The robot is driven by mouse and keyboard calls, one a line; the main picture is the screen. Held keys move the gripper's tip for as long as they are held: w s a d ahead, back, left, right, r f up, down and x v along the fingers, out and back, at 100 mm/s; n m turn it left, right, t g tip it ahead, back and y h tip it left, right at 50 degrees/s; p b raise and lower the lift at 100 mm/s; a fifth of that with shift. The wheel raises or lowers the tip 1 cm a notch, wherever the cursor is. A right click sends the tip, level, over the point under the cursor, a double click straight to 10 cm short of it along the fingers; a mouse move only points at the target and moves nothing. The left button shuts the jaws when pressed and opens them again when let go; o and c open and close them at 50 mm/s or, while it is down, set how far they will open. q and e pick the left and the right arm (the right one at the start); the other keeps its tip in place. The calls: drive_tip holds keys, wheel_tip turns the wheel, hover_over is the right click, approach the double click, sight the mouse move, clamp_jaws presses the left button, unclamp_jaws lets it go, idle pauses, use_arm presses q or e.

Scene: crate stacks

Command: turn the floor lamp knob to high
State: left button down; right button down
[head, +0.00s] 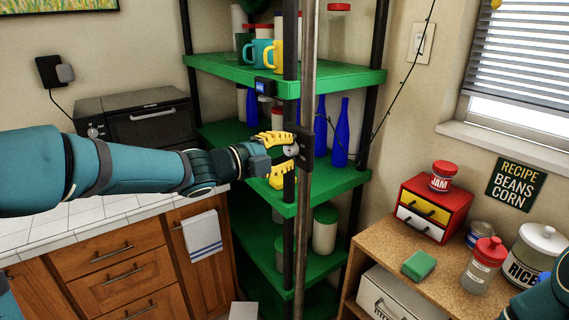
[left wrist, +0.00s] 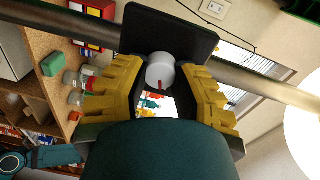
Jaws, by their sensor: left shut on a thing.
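The floor lamp's metal pole (head: 307,90) stands upright in front of the green shelf unit. A dark box (head: 305,148) on the pole carries a small light-grey round knob (head: 291,150). In the left wrist view the knob (left wrist: 160,70) has a red mark that points towards the bottom of the picture, and the dark plate (left wrist: 170,30) is behind it. My left gripper (head: 281,156) has yellow ridged fingers on both sides of the knob and is shut on it. The lamp's shade is not clearly seen in the head view. My right gripper is out of view.
The green shelves (head: 330,75) hold mugs, blue bottles and jars close behind the pole. A string of small lights (head: 400,90) hangs to the right. A corkboard-topped cabinet (head: 385,258) with jars and a small drawer box stands at right. A tiled counter (head: 120,208) lies under my left arm.

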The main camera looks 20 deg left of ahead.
use_arm(q)
drive_tip(key=m, duration=0.4)
drive_tip(key=shift+r+m+b, duration=0.1)
drive_tip(key=shift+m+b, duration=0.2)
drive_tip(key=m, duration=0.5)
idle(0.3)
drive_tip(key=c, duration=0.7)
unclamp_jaws()
drive_tip(key=shift+d, duration=0.1)
drive_tip(key=shift+o, duration=0.2)
